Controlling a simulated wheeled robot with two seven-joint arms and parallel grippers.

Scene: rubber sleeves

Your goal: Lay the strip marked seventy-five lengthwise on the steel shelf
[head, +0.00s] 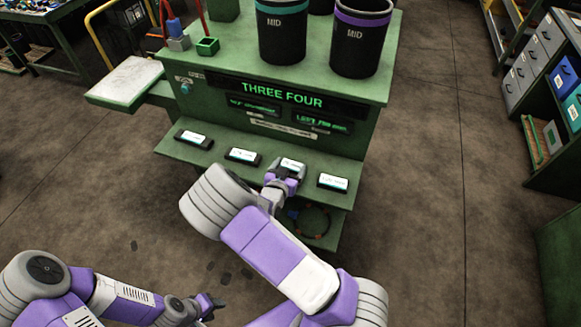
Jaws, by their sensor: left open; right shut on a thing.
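Several dark strips with pale lit labels sit in a row on the green ledge (225,146): a far-left one (194,139), a second one (242,156) and a far-right one (333,182). A third strip (291,164) is at the fingers of my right gripper (284,179), which is shut on it. The label writing is too small to read, so I cannot tell which is marked seventy-five. A pale grey shelf (125,80) juts out at the left of the green bench, with nothing on it. My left gripper (213,304) is open and empty, low over the floor.
Black bins marked MID (360,45) (283,30) stand on the bench top. A display reading THREE FOUR (283,95) is on its front. A small green box (207,46) stands at the left edge. Drawers (530,65) stand far right; the floor between is clear.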

